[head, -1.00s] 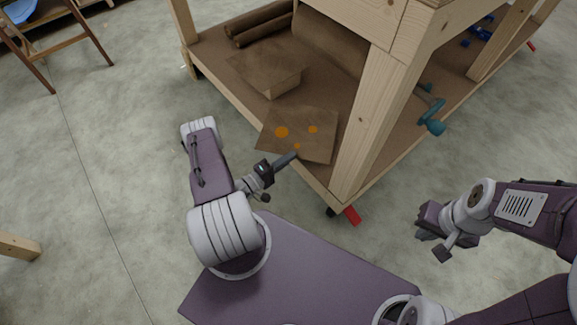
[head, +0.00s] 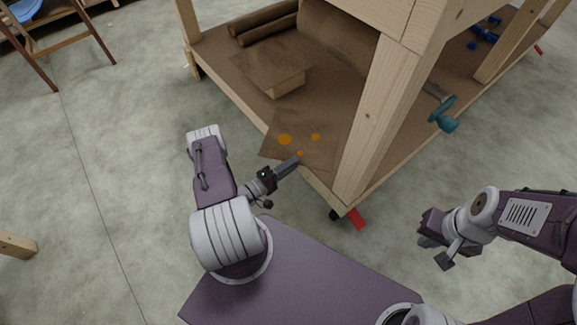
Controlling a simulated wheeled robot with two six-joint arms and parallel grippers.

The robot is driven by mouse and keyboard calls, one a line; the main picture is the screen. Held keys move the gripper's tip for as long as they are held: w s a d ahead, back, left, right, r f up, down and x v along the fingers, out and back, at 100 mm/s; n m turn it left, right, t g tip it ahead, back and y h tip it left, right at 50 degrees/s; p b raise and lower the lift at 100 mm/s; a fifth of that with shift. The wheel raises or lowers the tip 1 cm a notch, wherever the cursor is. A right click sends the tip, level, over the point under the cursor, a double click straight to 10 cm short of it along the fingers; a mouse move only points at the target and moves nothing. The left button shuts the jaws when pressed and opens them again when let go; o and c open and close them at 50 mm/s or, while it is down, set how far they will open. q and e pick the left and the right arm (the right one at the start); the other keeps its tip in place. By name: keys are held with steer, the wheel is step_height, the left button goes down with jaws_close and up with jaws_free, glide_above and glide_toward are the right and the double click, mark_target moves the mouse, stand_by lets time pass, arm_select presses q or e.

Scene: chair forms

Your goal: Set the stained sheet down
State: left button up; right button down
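The stained sheet (head: 318,153) is a thin brown square with several orange spots. It is at the front corner of the bench's lower shelf (head: 228,68), and its near edge overhangs the shelf's front rim. Whether it rests fully on the shelf or is slightly above it is hard to tell. My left gripper (head: 292,163) meets the sheet's near edge, its fingers looking closed on it. My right gripper (head: 428,238) is away to the right over the floor, apart from the sheet; its fingers are too dark and small to read.
A brown-topped block (head: 285,87) lies behind the sheet, with brown rolls (head: 262,28) further back. A wooden leg (head: 374,125) stands right of the sheet. A teal-handled tool (head: 443,116) lies beyond the leg. A wooden chair (head: 93,38) is at far left.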

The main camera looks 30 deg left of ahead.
arm_select(q)
steer(key=p+v, duration=0.4)
steer(key=v, duration=0.8)
